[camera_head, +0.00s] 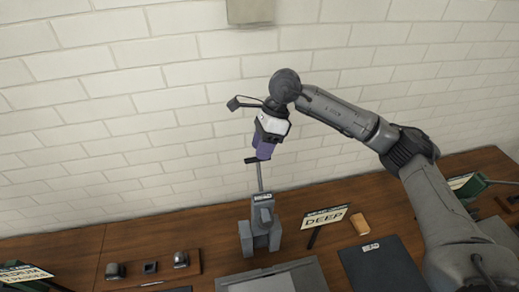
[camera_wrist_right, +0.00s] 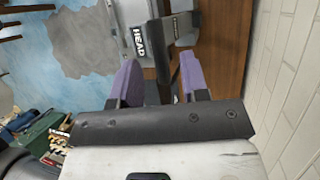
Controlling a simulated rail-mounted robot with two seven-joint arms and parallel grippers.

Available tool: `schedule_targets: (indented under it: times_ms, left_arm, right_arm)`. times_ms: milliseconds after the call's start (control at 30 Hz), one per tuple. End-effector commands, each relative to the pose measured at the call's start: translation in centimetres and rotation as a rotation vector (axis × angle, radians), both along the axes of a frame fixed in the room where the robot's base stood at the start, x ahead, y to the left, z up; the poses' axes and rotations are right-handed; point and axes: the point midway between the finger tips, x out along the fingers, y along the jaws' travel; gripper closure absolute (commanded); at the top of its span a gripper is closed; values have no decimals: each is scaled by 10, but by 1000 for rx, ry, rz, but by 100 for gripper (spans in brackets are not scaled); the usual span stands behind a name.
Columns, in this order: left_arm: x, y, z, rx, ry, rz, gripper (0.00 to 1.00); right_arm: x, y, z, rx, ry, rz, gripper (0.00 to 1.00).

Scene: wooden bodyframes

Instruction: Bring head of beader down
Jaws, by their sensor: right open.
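The beader (camera_head: 262,226) is a grey machine standing on the wooden bench in the head view. A thin grey rod (camera_head: 260,178) rises from its top. In the right wrist view a "HEAD" label (camera_wrist_right: 138,40) shows on its grey part. My right gripper (camera_head: 263,148), with purple fingers, is above the beader, at the upper end of the rod. In the right wrist view its fingers (camera_wrist_right: 160,75) are apart, with a dark bar (camera_wrist_right: 160,52) between or just beyond their tips. I cannot tell whether they touch it. My left gripper is out of view.
A "DEEP" sign (camera_head: 323,219) and a tan block (camera_head: 360,223) are right of the beader. A dark mat (camera_head: 385,268) lies in front. A wooden rack (camera_head: 150,272) with small metal parts is at left. A pale brick wall (camera_head: 120,110) stands close behind.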

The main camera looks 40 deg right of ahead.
Motion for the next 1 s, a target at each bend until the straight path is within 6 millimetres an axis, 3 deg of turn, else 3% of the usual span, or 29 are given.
schedule_targets:
  times_ms: [200,600,1000]
  left_arm:
    - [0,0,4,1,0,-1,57]
    - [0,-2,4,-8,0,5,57]
    - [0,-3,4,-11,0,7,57]
  right_arm:
    - [0,8,-13,1,0,1,59]
    - [0,9,-17,2,-1,0,60]
    - [0,9,-17,2,-1,0,98]
